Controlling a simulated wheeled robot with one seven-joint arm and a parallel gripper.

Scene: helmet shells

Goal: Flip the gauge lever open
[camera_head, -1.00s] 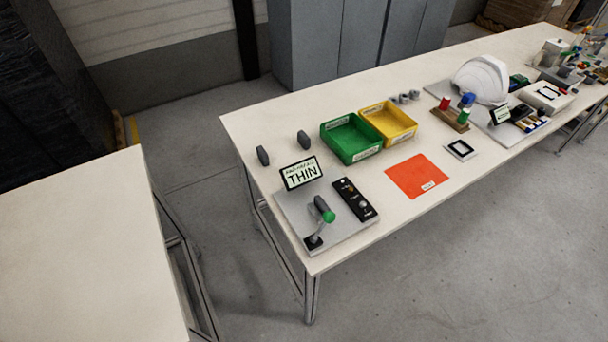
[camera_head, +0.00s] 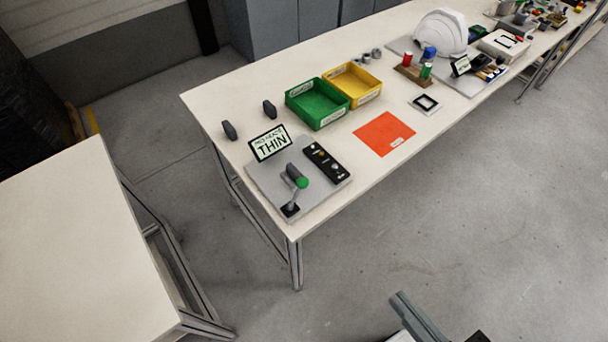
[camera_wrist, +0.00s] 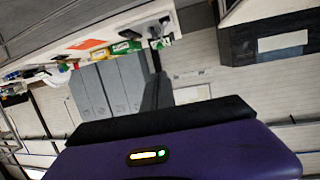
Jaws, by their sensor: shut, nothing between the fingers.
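The gauge (camera_head: 262,186) is a grey plate near the left end of the long table. Its lever (camera_head: 295,195) rises at a slant from a dark pivot at the plate's front edge and ends in a green knob (camera_head: 302,182). A dark grey piece (camera_head: 292,171) stands just behind the knob. A sign reading "THIN" (camera_head: 270,143) stands at the plate's back. My gripper (camera_wrist: 157,88) shows in the wrist view, shut and empty, well away from the gauge. The gauge is small and unclear there.
A black button panel (camera_head: 326,161) lies on the gauge plate's right. Two dark grey pieces (camera_head: 229,130) (camera_head: 270,109), a green bin (camera_head: 317,104), a yellow bin (camera_head: 365,86) and an orange mat (camera_head: 384,133) are on the table. A second table (camera_head: 80,240) stands left. Open floor (camera_head: 440,220) lies in front.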

